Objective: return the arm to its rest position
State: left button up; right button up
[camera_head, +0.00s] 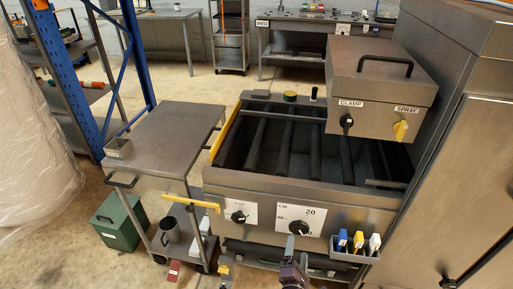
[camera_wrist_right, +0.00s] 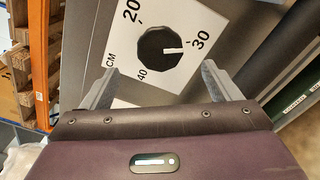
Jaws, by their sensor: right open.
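My right gripper (camera_head: 296,254) is low in the head view, in front of the tray cleaner's front panel. In the right wrist view its two fingers (camera_wrist_right: 160,84) are apart with nothing between them. A black dial (camera_wrist_right: 160,45) on a white plate marked CM, 20, 30 and 40 lies just beyond the fingertips. The same dial (camera_head: 299,228) shows in the head view, close above the gripper. Whether a finger touches the panel I cannot tell. My left gripper is not in view.
The tray cleaner (camera_head: 330,200) has an open bay with dark rollers and a CLAMP/SPRAY box (camera_head: 375,90) above. A holder (camera_head: 355,252) with coloured tools hangs at its front right. A steel cart (camera_head: 165,130) stands left, with a green box (camera_head: 118,225) on the floor.

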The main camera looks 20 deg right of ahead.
jog(key=shift+f, duration=0.1)
jog(key=s+f+m+g+y, duration=0.25)
jog(key=s+f, duration=0.35)
jog(key=f, duration=0.4)
jog(key=s+f+m+g+y, duration=0.2)
jog(key=s+f+m+g, duration=0.25)
jog(key=f, duration=0.55)
jog(key=s+a+f+m+g+y, duration=0.1)
jog(key=s+f, duration=0.3)
jog(key=s, duration=0.4)
jog(key=s+a+f+m+g+y, duration=0.2)
jog(key=s+a+f+m+g, duration=0.1)
jog(key=s, duration=0.6)
jog(key=s+a+f+m+g+y, duration=0.1)
jog(key=s+f+m+g, duration=0.2)
jog(key=s, duration=0.5)
jog(key=shift+s+a+f+m+y, duration=0.2)
jog(key=shift+a+f+m+y, duration=0.2)
jog(key=shift+f+m, duration=0.4)
